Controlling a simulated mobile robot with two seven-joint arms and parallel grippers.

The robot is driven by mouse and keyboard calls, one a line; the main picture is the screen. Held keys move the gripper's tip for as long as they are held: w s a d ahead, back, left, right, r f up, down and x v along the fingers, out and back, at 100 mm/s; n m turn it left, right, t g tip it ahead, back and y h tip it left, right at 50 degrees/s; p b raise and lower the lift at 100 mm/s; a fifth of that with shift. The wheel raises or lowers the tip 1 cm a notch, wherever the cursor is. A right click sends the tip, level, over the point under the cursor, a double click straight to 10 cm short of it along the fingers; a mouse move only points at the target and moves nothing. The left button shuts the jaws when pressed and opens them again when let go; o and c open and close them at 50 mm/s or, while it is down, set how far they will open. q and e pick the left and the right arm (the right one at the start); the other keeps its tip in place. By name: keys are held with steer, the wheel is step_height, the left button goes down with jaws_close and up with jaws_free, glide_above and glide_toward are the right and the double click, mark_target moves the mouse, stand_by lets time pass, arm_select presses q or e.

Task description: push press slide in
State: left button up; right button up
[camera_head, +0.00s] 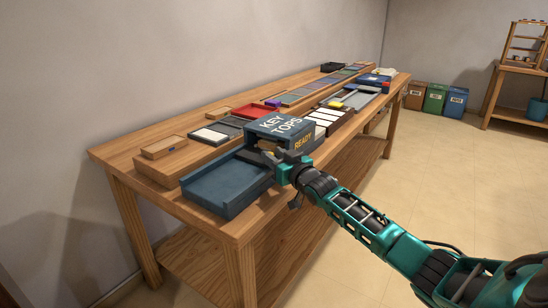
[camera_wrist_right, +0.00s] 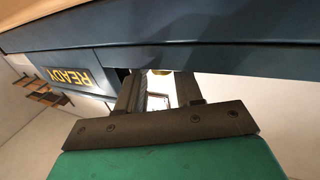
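A dark blue box (camera_head: 284,127) lettered "KEY TOPS" and "READY" stands near the bench's front edge. My right gripper (camera_head: 272,157) is at the front of the box, by the tray's right end. In the right wrist view its two fingers (camera_wrist_right: 158,92) stand apart with a bright gap between them. A small gold-coloured piece (camera_wrist_right: 160,72) shows near the fingertips; whether they touch it is unclear. The READY label (camera_wrist_right: 70,79) shows beside them. My left gripper is not in view.
The wooden bench (camera_head: 130,158) has a raised back shelf with a small wooden block (camera_head: 164,147), grey slabs and a red tray (camera_head: 256,109). A tray of white key tops (camera_head: 325,118) lies right of the box. Coloured bins (camera_head: 435,99) stand beyond; the floor at right is clear.

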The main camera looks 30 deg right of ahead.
steer(key=o, duration=0.3)
steer(key=shift+d, duration=0.15)
steer(key=shift+s, duration=0.45)
arm_select(q)
steer(key=p, duration=0.1)
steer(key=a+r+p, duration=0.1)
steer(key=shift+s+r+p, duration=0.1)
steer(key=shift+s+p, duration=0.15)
steer(key=shift+p, duration=0.15)
arm_select(e)
steer(key=s, duration=1.2)
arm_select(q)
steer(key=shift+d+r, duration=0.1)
